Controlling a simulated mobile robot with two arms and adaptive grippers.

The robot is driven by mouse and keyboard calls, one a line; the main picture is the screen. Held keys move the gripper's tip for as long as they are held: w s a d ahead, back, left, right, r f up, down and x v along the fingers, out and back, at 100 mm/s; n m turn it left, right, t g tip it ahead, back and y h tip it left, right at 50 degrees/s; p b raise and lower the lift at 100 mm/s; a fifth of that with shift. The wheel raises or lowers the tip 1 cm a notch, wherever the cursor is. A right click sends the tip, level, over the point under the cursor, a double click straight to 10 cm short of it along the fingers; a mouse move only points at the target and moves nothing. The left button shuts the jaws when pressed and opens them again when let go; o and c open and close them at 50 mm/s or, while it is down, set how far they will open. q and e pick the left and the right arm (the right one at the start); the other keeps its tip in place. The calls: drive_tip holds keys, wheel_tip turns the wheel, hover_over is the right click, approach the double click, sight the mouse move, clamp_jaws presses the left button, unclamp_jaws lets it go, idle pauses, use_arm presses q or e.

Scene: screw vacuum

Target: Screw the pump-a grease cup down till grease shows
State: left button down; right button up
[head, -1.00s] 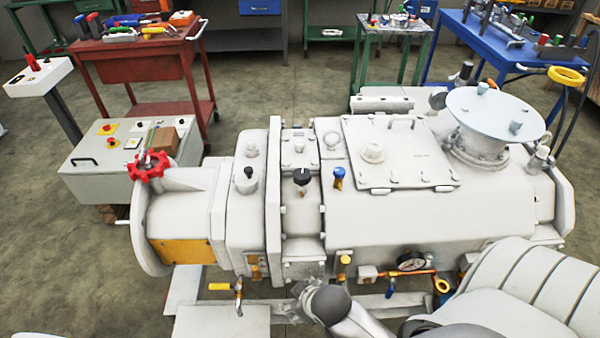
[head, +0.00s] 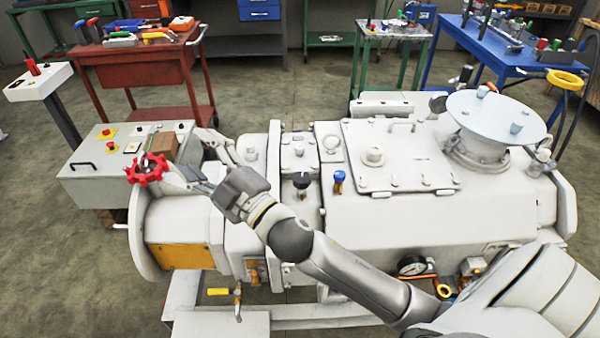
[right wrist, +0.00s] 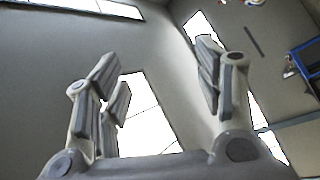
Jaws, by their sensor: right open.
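The pale pump body (head: 430,215) fills the middle of the head view. A black-topped fitting (head: 301,182) and a blue-topped brass fitting (head: 339,182) stand upright on it. I cannot tell which fitting is the pump-a grease cup, as no label is readable. My right gripper (head: 190,156) is open above the left end of the pump, its fingers pointing up and left, close to the red handwheel (head: 147,168). My left gripper is not in view.
A control box (head: 95,183) stands left of the pump. A round flange plate (head: 497,115) rises at the pump's right end. A pressure gauge (head: 412,264) sits on its front.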

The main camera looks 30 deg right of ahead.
drive_tip(key=s+a+r+n+g+y, duration=0.3)
drive_tip(key=a+r+n+g+y, duration=0.4)
drive_tip(key=a+n+y, duration=0.65)
drive_tip(key=n+g+h, duration=1.3)
drive_tip(key=n+h, duration=0.2)
drive_tip(key=h, duration=0.5)
hover_over(300, 176)
wheel_tip(300, 176, down, 10)
wheel_tip(300, 176, down, 11)
drive_tip(key=shift+r+p, duration=0.1)
drive_tip(key=shift+p, duration=0.45)
